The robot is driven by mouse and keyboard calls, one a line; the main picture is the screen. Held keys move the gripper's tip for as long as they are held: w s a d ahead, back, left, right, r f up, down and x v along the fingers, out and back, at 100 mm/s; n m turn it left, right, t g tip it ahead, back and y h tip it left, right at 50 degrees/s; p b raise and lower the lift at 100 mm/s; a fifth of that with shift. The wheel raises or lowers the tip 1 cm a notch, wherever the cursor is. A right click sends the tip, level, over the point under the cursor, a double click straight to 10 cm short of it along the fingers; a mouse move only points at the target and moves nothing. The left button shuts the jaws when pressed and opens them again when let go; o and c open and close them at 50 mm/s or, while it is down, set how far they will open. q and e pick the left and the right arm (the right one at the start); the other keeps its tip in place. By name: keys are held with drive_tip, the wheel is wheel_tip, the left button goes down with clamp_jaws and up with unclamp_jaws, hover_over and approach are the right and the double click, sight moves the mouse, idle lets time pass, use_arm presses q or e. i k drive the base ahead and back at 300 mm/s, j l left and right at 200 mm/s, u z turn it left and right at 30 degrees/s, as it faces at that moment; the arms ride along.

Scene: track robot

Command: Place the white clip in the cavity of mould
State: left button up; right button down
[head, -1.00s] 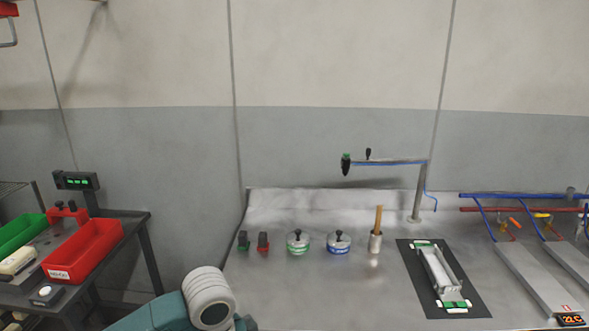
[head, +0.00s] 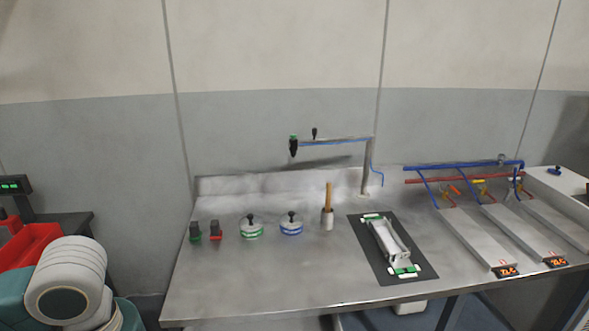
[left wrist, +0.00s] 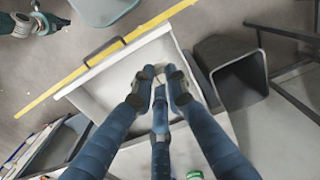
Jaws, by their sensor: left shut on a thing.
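The mould (head: 390,244) is a long pale metal trough with green and white end pieces. It lies on a black mat (head: 424,268) on the steel bench. My left gripper (left wrist: 160,76) shows in the left wrist view with its dark blue fingers drawn together. It is shut on a small pale thing between the fingertips, mostly hidden, which I take for the white clip. In the head view only my left arm shows, at the lower left, well away from the mould.
The bench front is clear. A dark bin (left wrist: 238,75) shows in the wrist view.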

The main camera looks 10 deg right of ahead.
sight(388, 241)
drive_tip(key=i+l+z, duration=0.35)
drive_tip(key=l, duration=0.35)
drive_tip(key=i+l+z, duration=0.4)
drive_tip(key=l, duration=0.2)
drive_tip(key=i+l+z, duration=0.35)
drive_tip(key=i+l, duration=0.1)
drive_tip(key=i, duration=0.05)
